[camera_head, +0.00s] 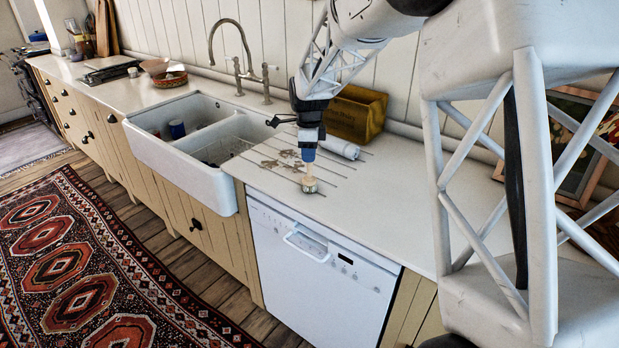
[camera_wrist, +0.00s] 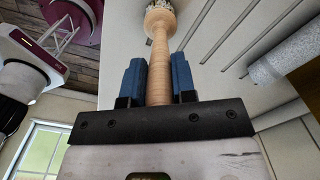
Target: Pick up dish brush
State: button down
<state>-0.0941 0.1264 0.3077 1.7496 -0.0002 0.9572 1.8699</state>
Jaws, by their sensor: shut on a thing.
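The dish brush (camera_head: 309,184) has a pale wooden handle and a round bristled head. It hangs head down over the worktop in the head view; whether the head touches the surface I cannot tell. My gripper (camera_head: 307,155) is above it, with blue fingertips shut around the handle. In the wrist view the brush (camera_wrist: 162,62) extends straight out between the two blue fingertips of my gripper (camera_wrist: 160,80). Its head is partly cut off by the top edge of that view.
A white roll (camera_head: 339,147) lies just behind the brush. A wooden box (camera_head: 356,113) stands against the wall. The white sink (camera_head: 206,172) and its tap (camera_head: 238,69) are to the left. The worktop (camera_head: 385,195) is clear to the right; a dishwasher (camera_head: 312,267) is below.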

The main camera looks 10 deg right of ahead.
jog(key=shift+r, duration=0.15)
jog(key=shift+r, duration=1.5)
jog(key=shift+s+r, duration=0.2)
jog(key=shift+s, duration=0.05)
jog(key=s+d+r, duration=0.1)
jog(key=s, duration=1.4)
jog(key=shift+s+d+r, duration=0.15)
jog(key=shift+s+d, duration=0.05)
jog(key=shift+w, duration=0.15)
jog(key=w+a+r, duration=0.1)
jog(key=w+a, duration=0.3)
jog(key=w, duration=0.7)
jog(key=w+a+r, duration=0.2)
jog(key=w+a, duration=0.2)
jog(key=w, duration=0.7)
jog(key=shift+d, duration=0.1)
